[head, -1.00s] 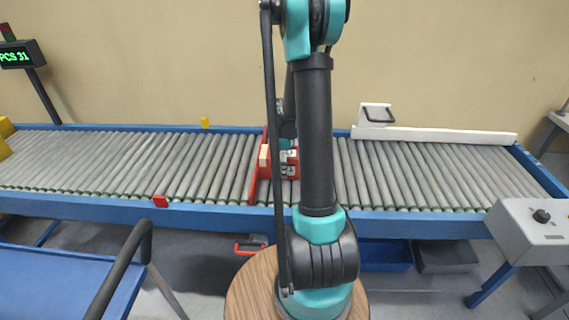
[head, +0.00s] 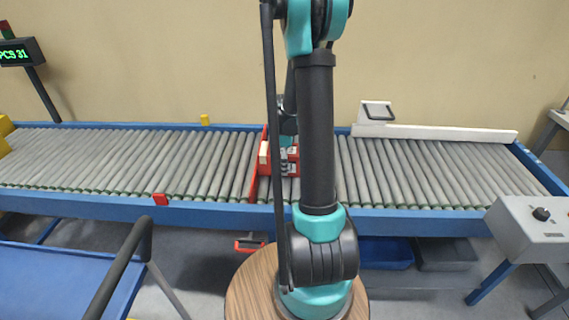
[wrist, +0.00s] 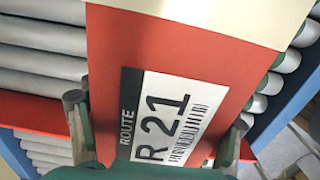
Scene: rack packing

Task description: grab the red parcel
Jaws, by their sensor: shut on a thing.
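The red parcel (head: 292,168) is at the middle of the roller conveyor, beside the upright red stop bar, partly hidden behind my arm. In the wrist view the parcel (wrist: 215,55) fills the middle, with a cream band across it and a white label reading "ROUTE R 21" and a barcode. My gripper (head: 284,152) is over the parcel in the head view. In the wrist view my gripper (wrist: 155,125) has one dark finger at each side of the parcel, shut on it. I cannot tell whether the parcel is clear of the rollers.
The roller conveyor (head: 100,165) has blue side rails and is clear to the left and right. A red bar (head: 266,185) crosses it beside the parcel. A white guide rail (head: 450,134) runs along the back right. A grey control box (head: 530,235) stands at the right.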

